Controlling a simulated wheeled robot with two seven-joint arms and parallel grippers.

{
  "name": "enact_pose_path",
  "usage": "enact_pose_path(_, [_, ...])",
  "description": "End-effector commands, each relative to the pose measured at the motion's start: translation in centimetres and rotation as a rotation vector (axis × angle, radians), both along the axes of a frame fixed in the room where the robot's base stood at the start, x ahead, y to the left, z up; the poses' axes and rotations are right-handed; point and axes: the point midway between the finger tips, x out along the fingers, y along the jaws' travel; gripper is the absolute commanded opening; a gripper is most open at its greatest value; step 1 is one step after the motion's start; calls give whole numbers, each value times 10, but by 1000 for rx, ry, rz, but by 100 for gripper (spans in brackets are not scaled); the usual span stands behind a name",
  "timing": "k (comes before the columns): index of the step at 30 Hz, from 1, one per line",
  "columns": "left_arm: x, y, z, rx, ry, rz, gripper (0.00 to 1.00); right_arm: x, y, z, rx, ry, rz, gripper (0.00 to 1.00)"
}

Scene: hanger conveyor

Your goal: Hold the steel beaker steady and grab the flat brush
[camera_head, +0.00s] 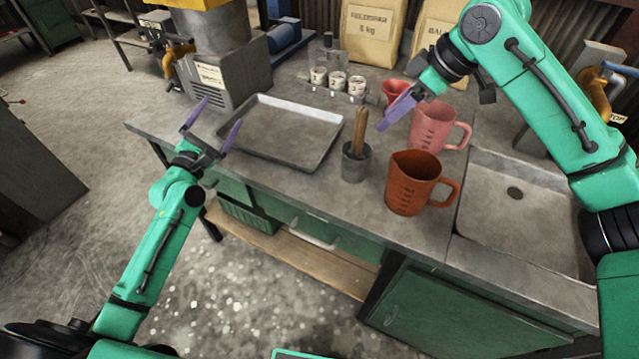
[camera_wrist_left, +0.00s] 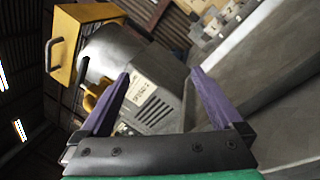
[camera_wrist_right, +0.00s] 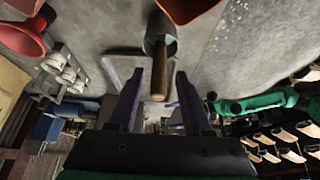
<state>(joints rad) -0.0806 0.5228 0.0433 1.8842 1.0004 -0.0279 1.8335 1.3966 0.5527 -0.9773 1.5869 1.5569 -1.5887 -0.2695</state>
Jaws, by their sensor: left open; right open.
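The steel beaker (camera_head: 354,165) stands upright on the bench, between the metal tray and the orange-brown jug. The flat brush (camera_head: 360,131) stands in it with its wooden handle up; its bristles are hidden inside. In the right wrist view the brush handle (camera_wrist_right: 160,68) points between my open fingers, with the beaker (camera_wrist_right: 155,27) beyond it. My right gripper (camera_head: 391,110) is open and empty, above and to the right of the handle. It does not appear to touch it. My left gripper (camera_head: 210,116) is open and empty at the tray's left edge, away from the beaker.
The metal tray (camera_head: 327,151) lies left of the beaker. An orange-brown jug (camera_head: 411,185) stands close on its right, with a pink jug (camera_head: 430,128) and a red funnel (camera_head: 394,90) behind. Small white cups (camera_head: 337,80) stand at the back. A sink (camera_head: 520,212) is at the right.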

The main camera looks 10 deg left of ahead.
Motion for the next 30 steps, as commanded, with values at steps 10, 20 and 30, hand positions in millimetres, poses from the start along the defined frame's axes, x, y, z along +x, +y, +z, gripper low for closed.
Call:
enact_pose_path(10, [-85, -216, -61, -620, 392, -456, 100, 0, 0, 0, 0, 0, 0, 50])
enact_pose_path(20, [-102, -267, -60, -779, 501, -546, 100, 0, 0, 0, 0, 0, 0, 50])
enact_pose_path(30, [-37, -315, -59, -775, 499, -545, 100, 0, 0, 0, 0, 0, 0, 50])
